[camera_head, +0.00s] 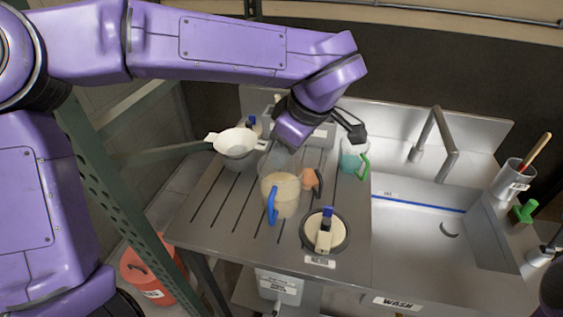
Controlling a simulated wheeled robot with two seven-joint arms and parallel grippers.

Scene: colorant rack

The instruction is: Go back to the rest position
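My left arm reaches in from the left across the top of the view. Its gripper (311,134) hangs over the back of the metal drainboard (200,220), its dark fingers spread wide, and no object shows between them. The purple wrist hides part of the drainboard's back. Below and in front of it stands a clear pitcher (284,192) with a blue handle and pale contents. My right gripper is not in view.
On the drainboard are a white bowl (237,144), a brown-handled item (311,180), a teal jug (352,160) with a green handle, and a round dish (339,234). The sink (430,240) and faucet (445,130) lie right. A green metal post (115,185) stands left.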

